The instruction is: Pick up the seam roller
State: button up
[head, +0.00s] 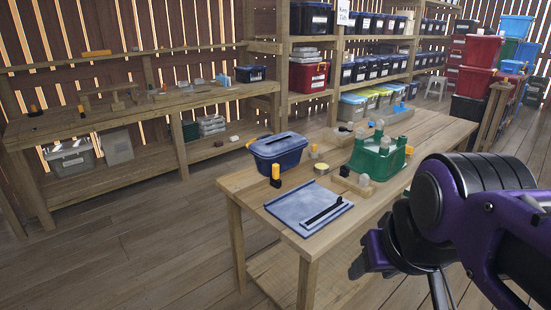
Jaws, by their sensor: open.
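I cannot tell for sure which object is the seam roller. A small upright piece with an orange top and black lower part (276,176) stands near the left edge of the wooden table (240,188), in front of a blue lidded bin (278,152). A flat blue-grey lid or tray (305,207) lies at the near end with a long black piece (324,213) across it. My gripper (362,262) is at the right, in front of the table's near right side, apart from these things. It is open, and its fingertips show only partly.
A green bin (378,158) with bottles stands farther back on the table. A small yellow-topped round item (321,168) and a wooden holder (351,186) are beside it. A workbench (100,120) runs along the left wall. Floor (150,235) is clear between the benches.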

aim_at(277, 181)
jog(key=j+z, duration=0.3)
jog(key=j, duration=0.5)
jog(key=i+j+z, duration=0.15)
jog(key=j, duration=0.3)
jog(key=i+j+z, duration=0.2)
jog(key=j, duration=0.25)
jog(key=i+j+z, duration=0.15)
jog(key=j, duration=0.35)
jog(key=i+j+z, duration=0.2)
jog(key=j, duration=0.3)
jog(key=j+z, duration=0.15)
jog(key=j, duration=0.35)
jog(key=i, duration=0.05)
